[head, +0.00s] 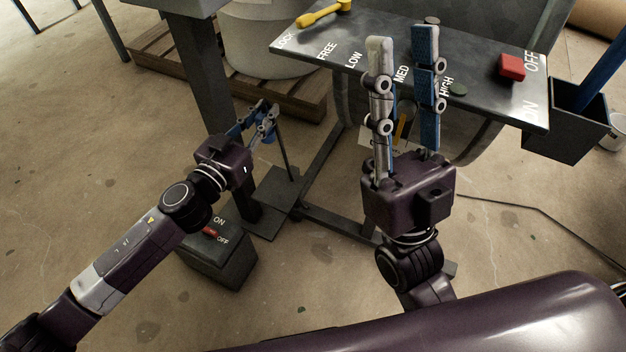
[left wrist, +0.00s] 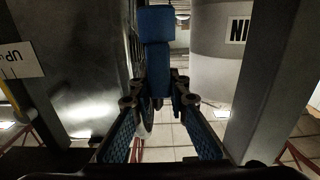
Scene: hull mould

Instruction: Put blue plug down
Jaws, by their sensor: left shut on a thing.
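The blue plug (left wrist: 157,50) shows in the left wrist view, upright in the picture between the fingertips of my left gripper (left wrist: 158,100). My left gripper is shut on it.
The grey panel (head: 478,78) reads LOCK, FREE, LOW, MED, HIGH and carries a yellow lever (head: 322,14) and a red switch (head: 512,67). An ON/OFF box (head: 222,262) stands on the floor below my left arm. A wooden pallet (head: 165,62) lies behind. A dark bin (head: 570,125) is at right.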

